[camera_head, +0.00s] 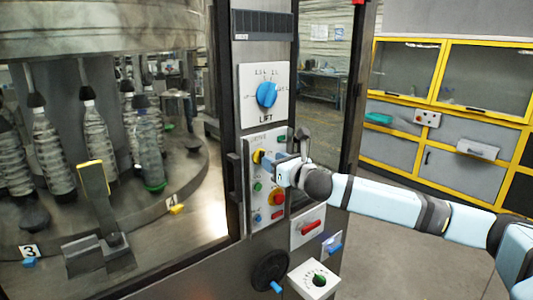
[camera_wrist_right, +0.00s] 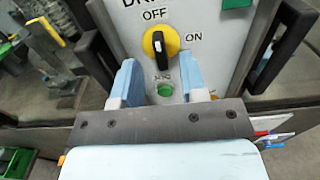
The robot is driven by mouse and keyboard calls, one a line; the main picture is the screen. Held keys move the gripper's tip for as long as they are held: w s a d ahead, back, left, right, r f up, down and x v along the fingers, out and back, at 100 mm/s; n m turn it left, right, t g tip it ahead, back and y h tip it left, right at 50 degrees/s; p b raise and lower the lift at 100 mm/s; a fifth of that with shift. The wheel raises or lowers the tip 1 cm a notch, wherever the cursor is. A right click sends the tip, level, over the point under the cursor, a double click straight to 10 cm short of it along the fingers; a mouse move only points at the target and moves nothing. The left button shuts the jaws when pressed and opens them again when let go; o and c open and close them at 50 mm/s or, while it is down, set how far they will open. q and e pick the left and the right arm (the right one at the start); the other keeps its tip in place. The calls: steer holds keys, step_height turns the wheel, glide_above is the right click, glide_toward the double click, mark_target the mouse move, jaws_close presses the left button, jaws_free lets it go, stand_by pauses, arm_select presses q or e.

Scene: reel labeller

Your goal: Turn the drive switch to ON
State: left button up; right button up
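The drive switch (camera_wrist_right: 160,48) is a black knob on a yellow round base, on a grey panel (camera_wrist_right: 205,60) marked OFF above and ON to the right. Its black bar stands nearly upright, toward the OFF mark. In the head view the yellow switch (camera_head: 258,156) shows just left of my right gripper (camera_head: 272,163), which partly covers the panel. In the right wrist view my right gripper (camera_wrist_right: 157,80) is open, its two blue fingers apart and empty. The knob appears just beyond the fingertips, between their lines. My left gripper is not in view.
A green button (camera_wrist_right: 165,89) sits below the switch. A red button on yellow (camera_head: 277,197) is lower on the panel. The blue LIFT knob (camera_head: 267,94) is above, a black handwheel (camera_head: 270,271) below. A dark handle (camera_wrist_right: 280,50) stands right of the panel. Bottles (camera_head: 97,140) stand left.

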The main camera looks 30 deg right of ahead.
steer(key=w, duration=0.3)
steer(key=shift+w+a, duration=0.15)
steer(key=shift+w, duration=0.1)
jaws_close()
